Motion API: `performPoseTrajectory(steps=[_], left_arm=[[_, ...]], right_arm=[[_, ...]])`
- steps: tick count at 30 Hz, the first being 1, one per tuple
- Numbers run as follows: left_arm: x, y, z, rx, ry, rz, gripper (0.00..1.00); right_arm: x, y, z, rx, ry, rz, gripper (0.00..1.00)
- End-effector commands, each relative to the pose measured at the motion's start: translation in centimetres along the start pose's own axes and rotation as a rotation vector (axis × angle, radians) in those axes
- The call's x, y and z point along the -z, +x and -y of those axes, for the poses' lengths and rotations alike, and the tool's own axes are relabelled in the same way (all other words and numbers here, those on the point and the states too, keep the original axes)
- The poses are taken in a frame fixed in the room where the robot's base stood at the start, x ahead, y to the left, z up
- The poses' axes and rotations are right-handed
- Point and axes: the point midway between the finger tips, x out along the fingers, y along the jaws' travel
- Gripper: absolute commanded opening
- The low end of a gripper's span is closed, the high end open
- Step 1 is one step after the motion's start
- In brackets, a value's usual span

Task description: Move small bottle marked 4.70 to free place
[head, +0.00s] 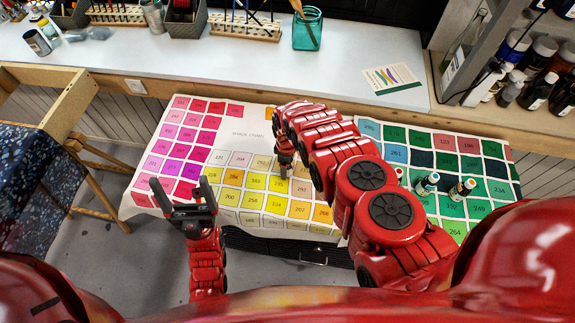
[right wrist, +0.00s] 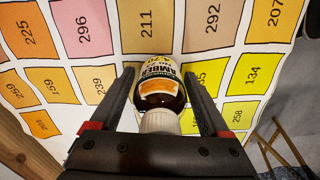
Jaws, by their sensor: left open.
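The small bottle marked 4.70 (right wrist: 160,88), dark with a white cap and an amber label patch, is between the two fingers of my right gripper (right wrist: 160,75) in the right wrist view. The fingers lie close on both sides; I cannot tell whether they touch it. In the head view my right gripper (head: 285,165) is over the yellow cells of the left colour chart (head: 225,110), and the bottle is not clearly visible there. My left gripper (head: 181,200) is open and empty at this chart's lower left edge.
A right colour chart (head: 445,150) bears a teal-labelled bottle (head: 427,184) and another small bottle (head: 462,189), with part of one more beside my right arm. A white bench (head: 350,50) with a teal jar (head: 307,30) stands behind. Dark bottles fill the shelf at right (head: 540,90).

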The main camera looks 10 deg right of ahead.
Motion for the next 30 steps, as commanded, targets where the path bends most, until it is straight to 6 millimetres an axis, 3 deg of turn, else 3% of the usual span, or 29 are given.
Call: performPoseTrajectory(steps=[16, 23, 30], left_arm=[[0.0, -0.1, 0.0, 0.0, 0.0, 0.0, 0.91], [-0.1, -0.8, 0.0, 0.0, 0.0, 0.0, 0.91], [-0.3, -1.9, -0.1, 0.0, 0.0, 0.0, 0.91]], right_arm=[[0.1, -1.1, -0.1, -0.001, 0.001, -0.002, 0.92], [0.0, -3.5, -0.1, -0.002, 0.001, -0.001, 0.92], [0.1, -7.2, -0.1, -0.001, 0.002, -0.001, 0.92]])
